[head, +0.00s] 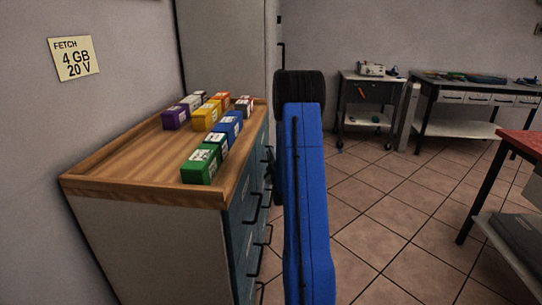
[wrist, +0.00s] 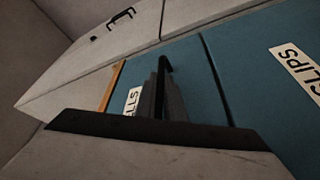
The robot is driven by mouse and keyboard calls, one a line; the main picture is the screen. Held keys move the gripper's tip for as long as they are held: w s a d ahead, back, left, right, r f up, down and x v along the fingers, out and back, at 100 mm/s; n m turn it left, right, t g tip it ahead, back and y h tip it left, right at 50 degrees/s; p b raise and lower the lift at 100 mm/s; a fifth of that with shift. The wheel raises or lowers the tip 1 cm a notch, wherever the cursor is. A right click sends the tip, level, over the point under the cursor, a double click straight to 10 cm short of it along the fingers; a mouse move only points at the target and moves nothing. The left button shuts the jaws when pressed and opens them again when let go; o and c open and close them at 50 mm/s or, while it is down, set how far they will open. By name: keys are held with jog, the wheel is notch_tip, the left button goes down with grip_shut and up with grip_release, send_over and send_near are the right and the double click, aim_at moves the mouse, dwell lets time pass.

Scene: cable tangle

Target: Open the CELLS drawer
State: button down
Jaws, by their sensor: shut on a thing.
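In the wrist view, the CELLS drawer (wrist: 188,62) is a blue-green front under the wooden top edge, with a white label (wrist: 131,101) partly hidden so that only "LLS" shows. Its black bar handle (wrist: 165,64) sticks out from the front. My gripper (wrist: 160,88) is shut on this handle, its grey fingers seen close together around it. The drawer front looks about level with the one beside it. In the head view my blue arm runs along the cabinet's front, and my gripper is hidden there.
The CLIPS drawer (wrist: 265,60) is next to the CELLS drawer. Several coloured boxes, among them a green one (head: 201,164), stand on the cabinet's wooden top (head: 130,160). A red-topped table (head: 522,140) is at the right. The tiled floor (head: 390,210) between is clear.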

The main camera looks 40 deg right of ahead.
jog(key=s+d, duration=2.1)
jog(key=s, duration=0.4)
jog(key=shift+s+d, duration=0.2)
jog(key=shift+d, duration=0.1)
jog(key=shift+f, duration=0.1)
jog(key=c, duration=1.8)
grip_release()
jog(key=shift+c, duration=0.2)
jog(key=v, duration=1.7)
jog(key=shift+s, duration=0.2)
